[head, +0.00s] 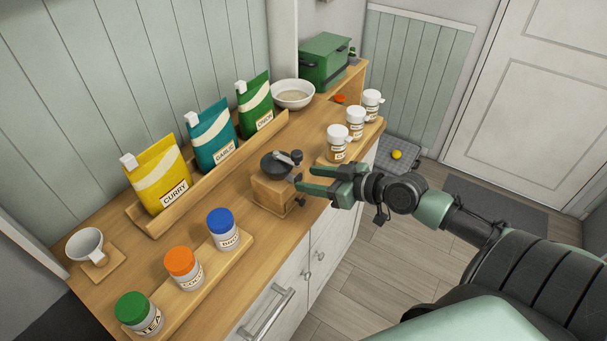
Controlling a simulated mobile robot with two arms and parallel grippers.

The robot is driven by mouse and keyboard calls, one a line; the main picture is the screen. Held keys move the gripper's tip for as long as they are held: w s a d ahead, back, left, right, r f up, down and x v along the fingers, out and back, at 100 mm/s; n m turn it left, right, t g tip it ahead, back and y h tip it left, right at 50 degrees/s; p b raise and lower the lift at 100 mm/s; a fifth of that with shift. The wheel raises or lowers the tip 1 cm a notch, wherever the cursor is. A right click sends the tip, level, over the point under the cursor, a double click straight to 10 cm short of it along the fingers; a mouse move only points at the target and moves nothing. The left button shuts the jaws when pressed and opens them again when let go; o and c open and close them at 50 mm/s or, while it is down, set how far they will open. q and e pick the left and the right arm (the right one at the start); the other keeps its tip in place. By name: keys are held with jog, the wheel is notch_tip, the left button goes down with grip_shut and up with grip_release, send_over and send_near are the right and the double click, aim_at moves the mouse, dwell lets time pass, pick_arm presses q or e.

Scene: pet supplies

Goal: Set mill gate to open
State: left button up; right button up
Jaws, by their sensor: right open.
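The mill (272,193) is a wooden box with a dark round bowl and a crank on top, standing near the front edge of the wooden counter. A small dark knob or lever (300,202) shows low on its right side; I cannot tell whether this is the gate or how it is set. My right gripper (306,179) is open and empty, with its green fingers pointing left at the mill's right side, close to the crank. I cannot tell whether a finger touches the mill. My left gripper is not in view.
Curry, garlic and onion bags (212,133) stand in a wooden rack behind the mill. Jars with coloured lids (183,268) stand at the front left, white shakers (355,122) at the right. A white bowl (292,94) and green box (324,61) are farther back.

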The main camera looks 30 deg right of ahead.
aim_at(300, 178)
jog(key=shift+p+x, duration=0.3)
jog(key=shift+x, duration=1.25)
jog(key=shift+s, duration=0.1)
grip_shut()
